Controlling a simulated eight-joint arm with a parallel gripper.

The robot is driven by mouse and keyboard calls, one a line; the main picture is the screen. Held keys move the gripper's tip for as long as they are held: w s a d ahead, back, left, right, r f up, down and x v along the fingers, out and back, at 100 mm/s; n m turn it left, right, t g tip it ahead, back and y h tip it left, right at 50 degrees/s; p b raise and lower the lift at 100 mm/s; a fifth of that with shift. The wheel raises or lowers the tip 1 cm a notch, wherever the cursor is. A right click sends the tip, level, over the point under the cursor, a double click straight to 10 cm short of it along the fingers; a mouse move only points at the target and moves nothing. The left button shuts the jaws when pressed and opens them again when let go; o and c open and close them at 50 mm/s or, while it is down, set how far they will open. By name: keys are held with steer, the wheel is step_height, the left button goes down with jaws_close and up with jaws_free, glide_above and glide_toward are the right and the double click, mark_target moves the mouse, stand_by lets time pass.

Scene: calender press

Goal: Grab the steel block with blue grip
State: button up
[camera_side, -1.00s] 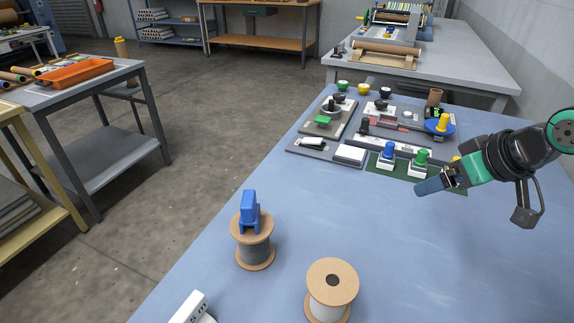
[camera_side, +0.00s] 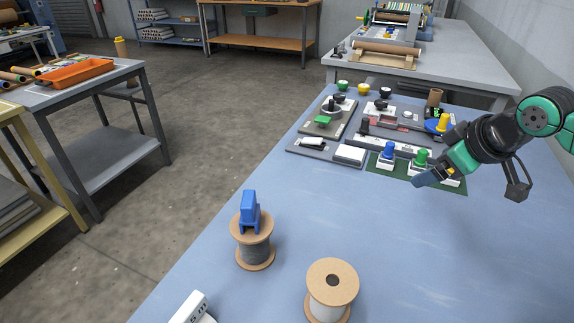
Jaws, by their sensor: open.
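A pale block with a blue grip (camera_side: 387,155) stands upright on a dark green mat (camera_side: 377,170) on the blue table. It best matches the steel block with blue grip. A similar block with a green grip (camera_side: 421,160) stands just to its right. My gripper (camera_side: 420,182) is open, in front of and to the right of the blue-grip block, apart from it. It partly covers another block with a yellow grip (camera_side: 451,172) at the mat's right end. The gap between my fingers is hard to see from this side.
Grey trays with small parts (camera_side: 325,133) lie behind the mat. A blue disc with a yellow knob (camera_side: 439,125) is behind my gripper. A spool carrying a blue tool (camera_side: 249,213) and a second spool (camera_side: 331,285) stand nearer. The table's middle is clear.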

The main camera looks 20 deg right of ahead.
steer(key=w+d+f+n+h, duration=0.1)
steer(key=w+d+n+h, duration=0.2)
steer(key=w+n, duration=0.4)
steer(key=n+t+h, duration=0.1)
steer(key=n+h, duration=0.2)
steer(key=n, duration=0.7)
glide_toward(387, 156)
steer(key=w+d, duration=0.1)
steer(key=d, duration=0.1)
steer(key=f+n, duration=0.1)
steer(key=w+f+n+t+h, duration=0.1)
steer(key=n, duration=0.1)
steer(key=w+f+n, duration=0.1)
steer(key=n, duration=0.1)
steer(key=shift+d+f+h, duration=0.15)
steer(key=shift+d+h, duration=0.05)
steer(key=shift+h, duration=0.2)
steer(key=shift+w+d+f+n, duration=0.1)
steer(key=shift+d+f+n, duration=0.05)
steer(key=shift+f+n, duration=0.55)
steer(key=shift+t+h, duration=0.3)
steer(key=shift+x, duration=2.65)
steer(key=shift+r, duration=0.15)
jaws_close()
